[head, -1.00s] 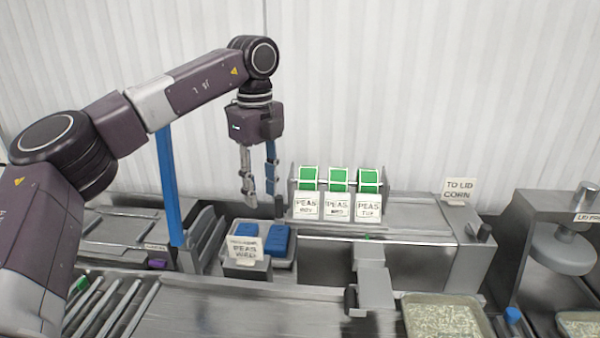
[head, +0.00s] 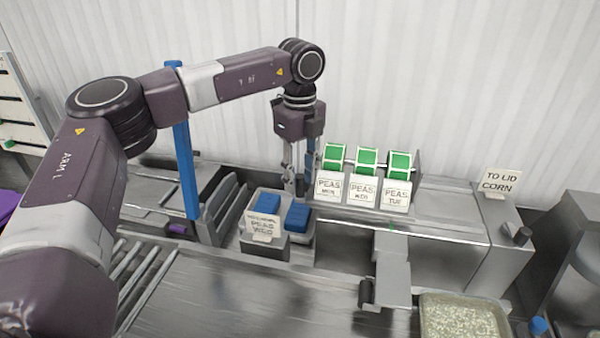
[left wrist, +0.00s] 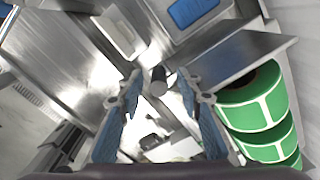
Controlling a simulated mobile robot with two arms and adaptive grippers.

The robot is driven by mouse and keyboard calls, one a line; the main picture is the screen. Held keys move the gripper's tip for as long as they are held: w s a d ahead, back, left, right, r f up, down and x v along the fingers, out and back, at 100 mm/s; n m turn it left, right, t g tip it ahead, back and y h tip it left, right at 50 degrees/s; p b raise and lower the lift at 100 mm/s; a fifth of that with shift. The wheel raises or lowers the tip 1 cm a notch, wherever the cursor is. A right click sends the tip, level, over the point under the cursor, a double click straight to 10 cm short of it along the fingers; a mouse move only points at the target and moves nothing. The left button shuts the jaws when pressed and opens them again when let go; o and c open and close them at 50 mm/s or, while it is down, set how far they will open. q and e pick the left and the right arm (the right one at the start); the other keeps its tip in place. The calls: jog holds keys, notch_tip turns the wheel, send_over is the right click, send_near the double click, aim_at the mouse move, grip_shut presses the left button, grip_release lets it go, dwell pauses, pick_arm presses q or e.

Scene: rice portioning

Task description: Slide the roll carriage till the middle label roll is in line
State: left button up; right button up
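The roll carriage (head: 416,165) holds three green-and-white label rolls in a row; the middle label roll (head: 366,158) has a card reading PEAS and a blurred day, apparently WED. A small green mark (head: 391,228) on the rail sits below the right roll, right of the middle one. My left gripper (head: 299,190) points down at the carriage's left end. In the left wrist view its blue fingers are apart, with a dark, grey-ended knob (left wrist: 158,82) between the fingertips and gaps showing on both sides. Rolls show at right (left wrist: 255,105). My right gripper is not in view.
A grey bin (head: 299,240) with blue blocks and a PEAS WED card (head: 262,225) stands just below left of the gripper. A blue post (head: 186,165) rises further left. A rice tray (head: 460,300) is at front right. The rail right of the carriage looks clear.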

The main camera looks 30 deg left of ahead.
aim_at(332, 195)
pick_arm(q)
jog(key=shift+s, duration=0.1)
grip_shut()
jog(key=shift+d, duration=0.15)
jog(key=d, duration=0.2)
jog(key=w+d+b, duration=0.1)
jog(key=d, duration=0.2)
jog(key=w+d, duration=0.1)
jog(key=d, duration=0.1)
jog(key=shift+d, duration=0.3)
jog(key=shift+a, duration=0.35)
grip_release()
jog(key=shift+d, duration=0.1)
